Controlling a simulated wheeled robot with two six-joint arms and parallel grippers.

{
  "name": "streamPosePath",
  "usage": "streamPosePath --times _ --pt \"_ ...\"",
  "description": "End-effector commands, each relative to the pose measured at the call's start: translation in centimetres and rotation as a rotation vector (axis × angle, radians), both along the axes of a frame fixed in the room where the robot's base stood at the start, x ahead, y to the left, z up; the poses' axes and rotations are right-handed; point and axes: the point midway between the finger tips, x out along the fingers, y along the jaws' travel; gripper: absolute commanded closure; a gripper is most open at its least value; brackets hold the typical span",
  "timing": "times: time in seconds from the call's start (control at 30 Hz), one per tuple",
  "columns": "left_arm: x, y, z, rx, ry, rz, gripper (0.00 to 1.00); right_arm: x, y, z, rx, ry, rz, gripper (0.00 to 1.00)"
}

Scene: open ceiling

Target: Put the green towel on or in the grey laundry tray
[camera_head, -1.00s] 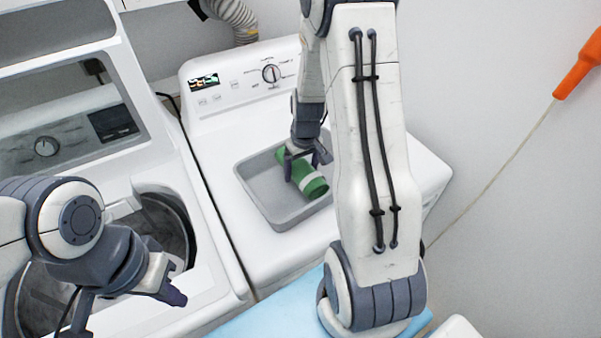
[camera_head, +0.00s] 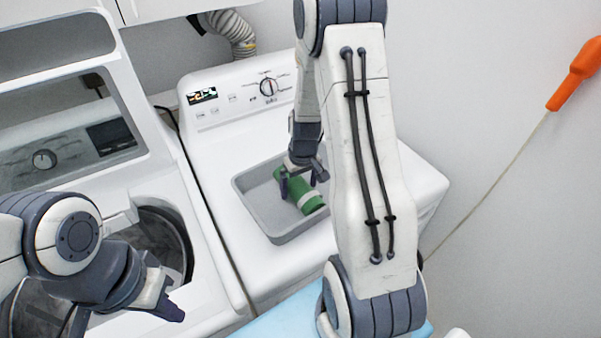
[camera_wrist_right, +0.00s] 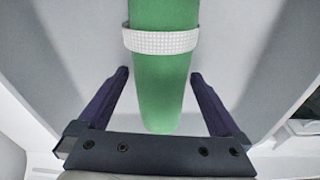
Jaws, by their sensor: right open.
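The green towel (camera_head: 300,190) is a roll with a pale band. It lies inside the grey laundry tray (camera_head: 258,208), in the head view. The towel also fills the middle of the right wrist view (camera_wrist_right: 163,85), with its near end between my fingers. My right gripper (camera_head: 300,183) is open over the towel, with a gap on each side of it in the wrist view (camera_wrist_right: 158,85). My left gripper (camera_head: 165,305) is at the lower left, in front of the open washer and away from the tray; its jaw opening is not clear.
The tray sits on a white machine (camera_head: 215,150) with a knob and a display. An open top-load washer (camera_head: 150,225) stands to the left. A light blue surface (camera_head: 285,322) is in front. An orange object (camera_head: 575,75) with a cord is at the right wall.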

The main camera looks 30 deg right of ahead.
Motion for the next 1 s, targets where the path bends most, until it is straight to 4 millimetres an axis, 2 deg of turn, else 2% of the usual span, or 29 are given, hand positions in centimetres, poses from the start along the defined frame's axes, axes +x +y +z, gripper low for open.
streamPosePath --times 0.4,0.6,0.8,0.87,0.93,0.97,1.0 --pt "0.0 0.0 -1.0 0.000 0.000 0.000 1.00 -0.9 0.0 8.4 -0.003 -0.007 -0.001 0.00" --pt "0.0 0.0 -1.1 0.000 0.000 -0.001 1.00 -1.3 0.0 10.7 -0.002 -0.003 0.000 0.00" --pt "0.0 0.0 -1.1 0.000 0.000 -0.001 1.00 -1.4 0.2 11.2 0.000 0.000 0.003 0.00" --pt "0.0 0.0 -1.1 0.000 0.000 -0.001 1.00 -1.4 1.2 11.4 0.001 0.000 0.019 0.00" --pt "0.0 0.0 -1.1 0.000 0.000 -0.001 1.00 -1.6 3.5 11.9 0.005 0.000 0.061 0.00" --pt "0.0 0.0 -1.1 0.000 0.000 -0.001 1.00 -1.7 4.9 12.3 0.007 0.000 0.086 0.00" --pt "0.0 0.0 -1.1 0.000 0.000 -0.001 1.00 -2.2 7.1 12.7 0.011 0.003 0.127 0.00"
